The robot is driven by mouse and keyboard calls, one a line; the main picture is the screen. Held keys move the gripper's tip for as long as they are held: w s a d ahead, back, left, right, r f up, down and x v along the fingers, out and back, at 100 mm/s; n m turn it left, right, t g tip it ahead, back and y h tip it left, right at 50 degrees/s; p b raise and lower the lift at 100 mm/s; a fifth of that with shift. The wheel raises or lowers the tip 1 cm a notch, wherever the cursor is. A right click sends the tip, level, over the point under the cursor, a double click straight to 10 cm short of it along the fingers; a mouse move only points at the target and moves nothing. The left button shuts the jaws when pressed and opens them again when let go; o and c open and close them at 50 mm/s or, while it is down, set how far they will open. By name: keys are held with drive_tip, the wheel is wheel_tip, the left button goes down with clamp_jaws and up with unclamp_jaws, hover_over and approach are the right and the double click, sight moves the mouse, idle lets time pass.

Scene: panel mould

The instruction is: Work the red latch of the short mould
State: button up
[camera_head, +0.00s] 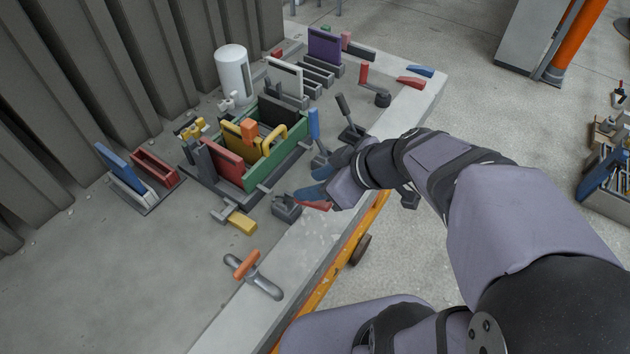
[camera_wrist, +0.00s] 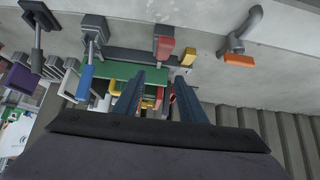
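The red latch (camera_head: 315,205) lies low, joined to a dark grey block (camera_head: 287,209) at the table's front edge, beside the green mould (camera_head: 262,178). In the wrist view the red latch (camera_wrist: 163,47) shows just beyond and between my fingertips. My gripper (camera_head: 314,182) has blue fingers and hangs close above the latch. In the wrist view my gripper (camera_wrist: 158,78) has its fingers apart with nothing held. Contact with the latch cannot be told. The green mould's wall (camera_wrist: 118,71) also shows in the wrist view. I cannot tell which mould counts as the short one.
A blue lever (camera_head: 314,124) and a dark lever (camera_head: 345,106) stand up beside my gripper. A yellow block (camera_head: 242,222) and an orange-handled grey tool (camera_head: 246,266) lie on the left. A white cylinder (camera_head: 233,76) stands behind. The front left tabletop is clear.

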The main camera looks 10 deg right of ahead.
drive_tip(key=shift+r+p, duration=0.55)
drive_tip(key=shift+r, duration=0.35)
drive_tip(key=shift+c, duration=0.7)
drive_tip(key=c, duration=0.5)
drive_tip(key=shift+s+a+r+n+g+p, duration=0.2)
drive_tip(key=shift+a+p, duration=0.1)
drive_tip(key=shift+a, duration=0.25)
drive_tip(key=shift+s+a+r+n+g+p, duration=0.1)
drive_tip(key=shift+a+r+n+p, duration=0.15)
drive_tip(key=shift+a, duration=0.3)
clamp_jaws()
drive_tip(key=w+a+f+n+g+h+p, duration=0.1)
drive_tip(key=w+a+f+n+g+p, duration=0.1)
drive_tip(key=a+n+g+p, duration=1.05)
drive_tip(key=w+d+r+m+t+h+b, duration=0.2)
drive_tip(key=w+r+m+t+h+b, duration=0.2)
drive_tip(key=w+r+m+t+b, duration=0.15)
drive_tip(key=s+d+r+m+g+h, duration=0.1)
drive_tip(key=d+r+m+h, duration=0.3)
drive_tip(key=d+m, duration=0.3)
drive_tip(key=shift+s+d+m, duration=0.3)
drive_tip(key=shift+s+m, duration=0.1)
drive_tip(key=shift+m, duration=0.05)
